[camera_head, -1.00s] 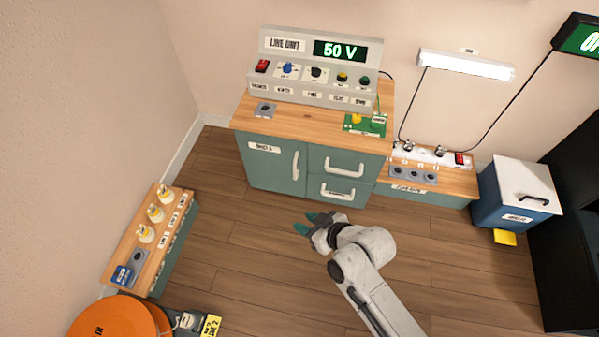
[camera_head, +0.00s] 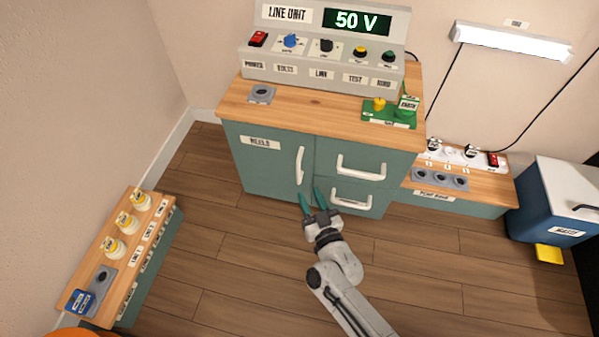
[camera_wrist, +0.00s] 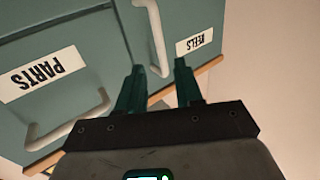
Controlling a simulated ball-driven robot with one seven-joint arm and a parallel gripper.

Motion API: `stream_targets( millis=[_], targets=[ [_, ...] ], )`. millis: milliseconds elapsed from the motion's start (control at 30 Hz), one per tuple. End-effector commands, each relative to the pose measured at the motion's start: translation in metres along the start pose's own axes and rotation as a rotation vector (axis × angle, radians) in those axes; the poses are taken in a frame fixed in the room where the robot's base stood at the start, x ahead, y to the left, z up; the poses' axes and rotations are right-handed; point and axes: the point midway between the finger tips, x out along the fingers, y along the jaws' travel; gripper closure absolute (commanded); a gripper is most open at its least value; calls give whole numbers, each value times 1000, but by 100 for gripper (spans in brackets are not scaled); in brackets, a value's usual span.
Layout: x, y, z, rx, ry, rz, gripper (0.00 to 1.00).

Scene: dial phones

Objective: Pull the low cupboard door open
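The low cupboard door (camera_head: 262,168) is a green panel with a label at its top left, on the left of the wood-topped cabinet, and it is shut. Its white vertical handle (camera_head: 300,165) sits near the door's right edge. My gripper (camera_head: 311,200) has its teal fingers apart and empty, pointing at the cabinet just below the handle in the head view. In the wrist view my gripper (camera_wrist: 158,78) is open, with the door handle (camera_wrist: 155,38) beyond the fingertips, apart from them. The label reading REELS (camera_wrist: 194,44) shows upside down on the door.
Two drawers with white handles, the upper (camera_head: 361,168) and the lower (camera_head: 351,200), are right of the door. A line unit (camera_head: 320,72) stands on the cabinet top. A low bench (camera_head: 120,240) is at left, a blue bin (camera_head: 560,200) at right. The floor before the cabinet is clear.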

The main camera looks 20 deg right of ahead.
Motion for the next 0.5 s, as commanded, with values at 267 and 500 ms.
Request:
stream_targets(
  millis=[267, 500],
  targets=[
    [51, 0, 2, 1, 3, 1, 65],
    [85, 0, 1, 1, 1, -1, 65]
  ],
)
